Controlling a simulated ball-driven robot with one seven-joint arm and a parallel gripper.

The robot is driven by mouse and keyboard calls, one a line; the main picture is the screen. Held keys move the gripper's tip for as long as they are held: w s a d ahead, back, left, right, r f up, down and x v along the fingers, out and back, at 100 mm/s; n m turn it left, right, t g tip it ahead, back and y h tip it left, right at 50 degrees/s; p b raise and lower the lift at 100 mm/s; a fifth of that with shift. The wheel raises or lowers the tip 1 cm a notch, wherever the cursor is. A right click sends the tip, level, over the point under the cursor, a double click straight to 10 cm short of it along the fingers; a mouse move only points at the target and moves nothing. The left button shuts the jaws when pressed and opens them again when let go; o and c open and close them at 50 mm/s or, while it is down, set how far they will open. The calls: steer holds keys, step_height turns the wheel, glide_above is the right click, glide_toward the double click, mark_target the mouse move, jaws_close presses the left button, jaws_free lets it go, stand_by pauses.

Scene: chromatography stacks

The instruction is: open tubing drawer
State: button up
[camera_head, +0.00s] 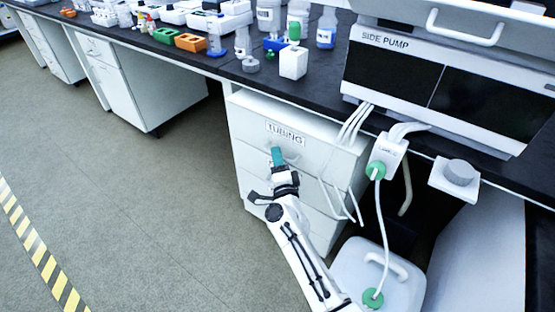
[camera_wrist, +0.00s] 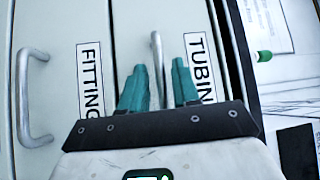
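The tubing drawer (camera_head: 250,117) is the top white drawer under the black bench, with a "TUBING" label (camera_head: 285,134). Its front looks flush with the cabinet in the head view. In the wrist view its metal bar handle (camera_wrist: 157,65) stands between the two teal fingers of my gripper (camera_wrist: 160,88), beside the label. The fingers are open, one on each side of the handle, with visible gaps. The head view shows my gripper (camera_head: 278,157) at the drawer front just below the label, hiding the handle there.
The fittings drawer (camera_wrist: 60,30), with its own handle (camera_wrist: 32,95), is below the tubing drawer. White tubes (camera_head: 350,130) hang right of it, near a white jug (camera_head: 385,272). A side pump (camera_head: 440,85) and bottles stand on the bench (camera_head: 215,65). The floor at left is clear.

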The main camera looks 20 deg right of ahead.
jaws_close()
stand_by(0.4)
